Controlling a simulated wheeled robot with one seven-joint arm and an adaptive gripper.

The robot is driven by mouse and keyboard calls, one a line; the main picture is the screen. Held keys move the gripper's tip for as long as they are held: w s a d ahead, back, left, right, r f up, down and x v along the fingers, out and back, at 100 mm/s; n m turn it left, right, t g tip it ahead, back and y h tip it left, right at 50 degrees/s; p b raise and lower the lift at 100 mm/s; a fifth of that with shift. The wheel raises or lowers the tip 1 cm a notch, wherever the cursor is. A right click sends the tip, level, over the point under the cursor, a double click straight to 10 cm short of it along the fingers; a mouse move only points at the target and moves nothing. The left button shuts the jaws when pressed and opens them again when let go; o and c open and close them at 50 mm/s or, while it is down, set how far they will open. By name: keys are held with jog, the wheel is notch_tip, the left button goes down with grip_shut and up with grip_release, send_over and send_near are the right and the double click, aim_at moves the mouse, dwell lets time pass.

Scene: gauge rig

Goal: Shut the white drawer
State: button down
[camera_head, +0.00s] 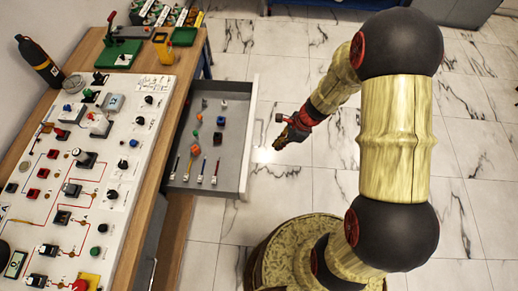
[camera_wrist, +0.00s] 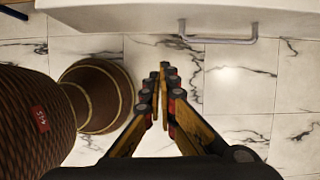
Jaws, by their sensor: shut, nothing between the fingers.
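The white drawer (camera_head: 249,140) is pulled out from the workbench in the head view, with several small parts lying inside it. In the wrist view its white front (camera_wrist: 200,18) runs along the top, with a grey bar handle (camera_wrist: 218,38) on it. My gripper (camera_head: 281,143) is to the right of the drawer front in the head view, apart from it. In the wrist view my gripper (camera_wrist: 163,68) has its fingertips together and empty, below and left of the handle. The handle is hard to make out in the head view.
The workbench (camera_head: 178,130) carries a white panel (camera_head: 130,150) with switches and gauges. A black bottle (camera_head: 38,60) and a yellow device (camera_head: 162,47) stand at its far end. The tiled floor (camera_head: 290,190) to the right of the drawer is clear apart from my own base.

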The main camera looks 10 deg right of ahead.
jog(key=w+a+f+b, duration=0.2)
jog(key=a+f+b, duration=0.2)
jog(key=a+f, duration=0.3)
jog(key=shift+w+a+f+m, duration=0.2)
jog(key=shift+f+m, duration=0.1)
jog(key=shift+f, duration=0.85)
jog(key=p, duration=1.1)
send_over(186, 156)
jog(key=shift+d, duration=0.1)
